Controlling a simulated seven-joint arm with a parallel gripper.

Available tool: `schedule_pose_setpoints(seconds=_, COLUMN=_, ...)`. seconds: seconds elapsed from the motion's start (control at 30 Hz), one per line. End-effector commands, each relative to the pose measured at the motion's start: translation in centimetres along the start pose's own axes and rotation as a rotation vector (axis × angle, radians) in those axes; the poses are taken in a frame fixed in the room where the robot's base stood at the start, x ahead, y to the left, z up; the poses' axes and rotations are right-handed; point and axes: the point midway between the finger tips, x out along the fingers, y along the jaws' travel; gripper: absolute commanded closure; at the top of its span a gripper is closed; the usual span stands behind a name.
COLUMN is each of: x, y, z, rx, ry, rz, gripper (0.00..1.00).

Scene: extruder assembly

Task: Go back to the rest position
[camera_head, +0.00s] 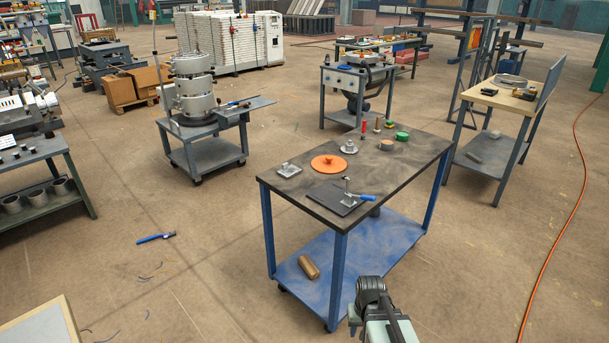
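No task object is named. A part of my arm (375,312), dark at the top and pale below, shows at the bottom edge, in front of the blue-legged workbench (420,163). I see no gripper fingers in this view.
A brown cylinder (309,267) lies on the bench's blue lower shelf (345,262). A blue tool (155,238) lies on the floor at left. A cart with stacked metal cylinders (194,88) stands behind. An orange cable (560,250) crosses the floor at right. Floor left of the bench is mostly clear.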

Motion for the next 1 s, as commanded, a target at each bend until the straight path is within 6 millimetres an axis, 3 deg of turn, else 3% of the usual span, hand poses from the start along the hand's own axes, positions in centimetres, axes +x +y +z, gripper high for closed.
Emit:
schedule_pose_setpoints(seconds=0.37, x=5.8, y=-0.2, z=5.2, rx=-0.012, ry=-0.129, rz=0.000, gripper=0.57)
schedule_pose_setpoints(seconds=0.7, x=12.4, y=0.0, z=13.3, rx=-0.012, ry=-0.297, rz=0.001, gripper=0.57)
schedule_pose_setpoints(seconds=1.0, x=17.0, y=0.1, z=21.3, rx=-0.011, ry=-0.448, rz=0.002, gripper=0.57)
